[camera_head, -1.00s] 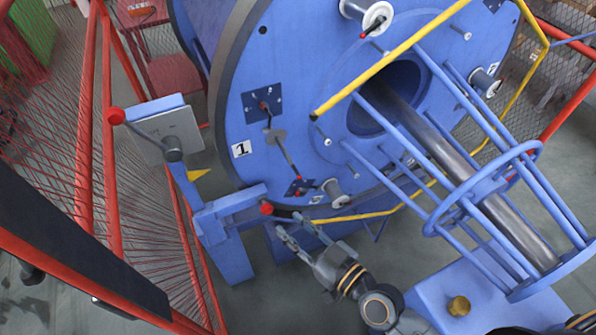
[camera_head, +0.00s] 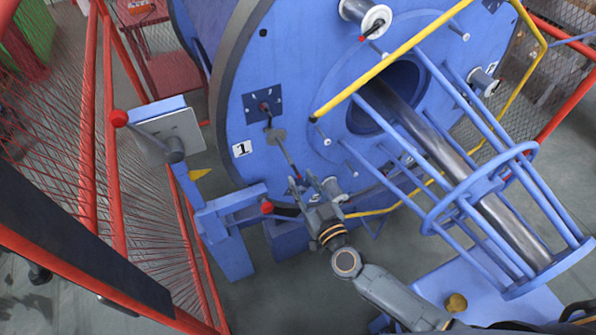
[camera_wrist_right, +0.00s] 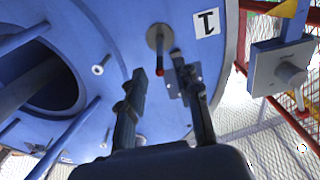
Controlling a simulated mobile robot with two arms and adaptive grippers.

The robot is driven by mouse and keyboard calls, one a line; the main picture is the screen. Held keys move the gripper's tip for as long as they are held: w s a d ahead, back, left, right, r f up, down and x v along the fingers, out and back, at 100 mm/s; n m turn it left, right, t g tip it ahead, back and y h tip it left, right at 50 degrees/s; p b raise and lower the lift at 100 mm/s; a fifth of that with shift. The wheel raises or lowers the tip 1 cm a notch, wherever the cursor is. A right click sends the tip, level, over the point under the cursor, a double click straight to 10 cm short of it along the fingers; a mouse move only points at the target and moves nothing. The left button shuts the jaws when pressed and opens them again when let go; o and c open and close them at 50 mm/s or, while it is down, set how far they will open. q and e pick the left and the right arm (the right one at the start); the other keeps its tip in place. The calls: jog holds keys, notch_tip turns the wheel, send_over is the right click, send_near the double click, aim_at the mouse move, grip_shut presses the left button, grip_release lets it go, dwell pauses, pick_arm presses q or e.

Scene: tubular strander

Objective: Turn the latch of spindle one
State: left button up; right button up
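The number 1 label (camera_head: 242,149) is on the face of the large blue disc. Beside it, the latch (camera_head: 276,136) has a grey hub and a thin lever running down to the right. In the right wrist view the latch hub (camera_wrist_right: 158,38) and its red-tipped lever show ahead of my gripper. My right gripper (camera_head: 318,184) is open near the lever's lower end. In the right wrist view the right gripper (camera_wrist_right: 160,68) has its fingers apart, with the red tip between them in the picture. I cannot tell whether they touch it. My left gripper is not in view.
A blue frame with a red knob (camera_head: 267,206) stands left of my right gripper. A yellow bar (camera_head: 390,58) and a blue tubular cage (camera_head: 480,185) lie to the right. Red mesh fencing (camera_head: 100,130) and a grey box (camera_head: 172,135) are at the left.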

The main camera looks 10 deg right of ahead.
aim_at(298, 173)
jog(key=shift+x, duration=1.65)
grip_shut()
jog(key=shift+f+b, duration=0.15)
jog(key=shift+b, duration=0.2)
jog(key=shift+w+a+f+t+y+b, duration=0.1)
jog(key=shift+f+t+y+b, duration=0.65)
jog(key=shift+b, duration=2.9)
jog(key=shift+w+d+r+t+b, duration=0.1)
jog(key=shift+t+b, duration=1.35)
jog(key=shift+b, duration=2.25)
jog(key=shift+w+a+f+t+y+b, duration=0.1)
jog(key=shift+f+t+y+b, duration=0.65)
jog(key=shift+b, duration=2.9)
jog(key=shift+r+t+h, duration=0.35)
jog(key=shift+r+h, duration=0.05)
